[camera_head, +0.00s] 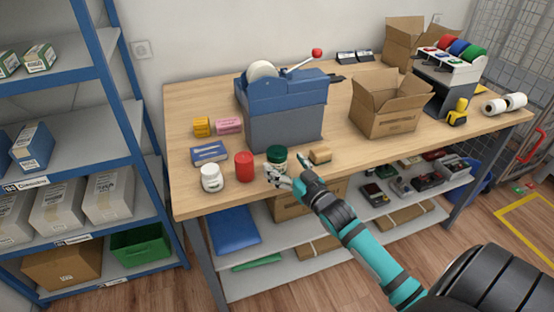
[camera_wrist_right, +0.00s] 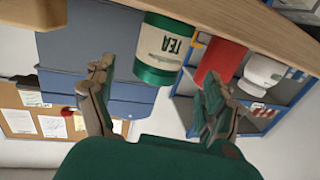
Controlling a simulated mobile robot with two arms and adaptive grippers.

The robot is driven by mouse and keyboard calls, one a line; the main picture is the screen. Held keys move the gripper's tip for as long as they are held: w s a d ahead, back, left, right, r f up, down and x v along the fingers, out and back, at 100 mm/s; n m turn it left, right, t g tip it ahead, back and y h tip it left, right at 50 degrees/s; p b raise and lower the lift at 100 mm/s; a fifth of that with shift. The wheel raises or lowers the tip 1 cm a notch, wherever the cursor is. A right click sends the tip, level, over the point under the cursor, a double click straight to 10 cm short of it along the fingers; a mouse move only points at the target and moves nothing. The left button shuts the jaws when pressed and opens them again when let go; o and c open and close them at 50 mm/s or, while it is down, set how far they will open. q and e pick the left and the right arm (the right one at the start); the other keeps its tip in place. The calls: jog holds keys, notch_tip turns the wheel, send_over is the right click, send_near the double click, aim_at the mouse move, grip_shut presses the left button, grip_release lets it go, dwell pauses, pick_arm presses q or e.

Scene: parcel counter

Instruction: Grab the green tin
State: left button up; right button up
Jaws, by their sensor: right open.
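The green tin (camera_head: 277,154) stands upright near the front edge of the table, in front of the blue machine. In the right wrist view, which is upside down, it is a green and cream tin (camera_wrist_right: 162,48) labelled TEA. My right gripper (camera_head: 289,172) is open at the table's front edge, just in front of the tin. In the wrist view the gripper's fingers (camera_wrist_right: 155,82) are spread wide, with the tin ahead between them; I see no contact. The gripper partly hides the tin's lower part in the head view. My left gripper is not in view.
A red can (camera_head: 244,166) and a white jar (camera_head: 211,178) stand left of the tin. A small tan block (camera_head: 320,154) lies close on its right. The blue machine (camera_head: 284,115) stands behind. An open cardboard box (camera_head: 388,112) is farther right. Bare tabletop (camera_head: 370,150) lies between.

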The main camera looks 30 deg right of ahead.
aim_at(277, 155)
jog(key=w, duration=0.3)
jog(key=w+p, duration=0.1)
jog(key=shift+w+d+f, duration=0.15)
jog(key=shift+w+d, duration=0.1)
jog(key=shift+w+f, duration=0.1)
jog(key=shift+w, duration=0.25)
jog(key=shift+s, duration=0.1)
jog(key=shift+c, duration=0.2)
jog(key=shift+c, duration=1.1)
jog(key=c, duration=1.1)
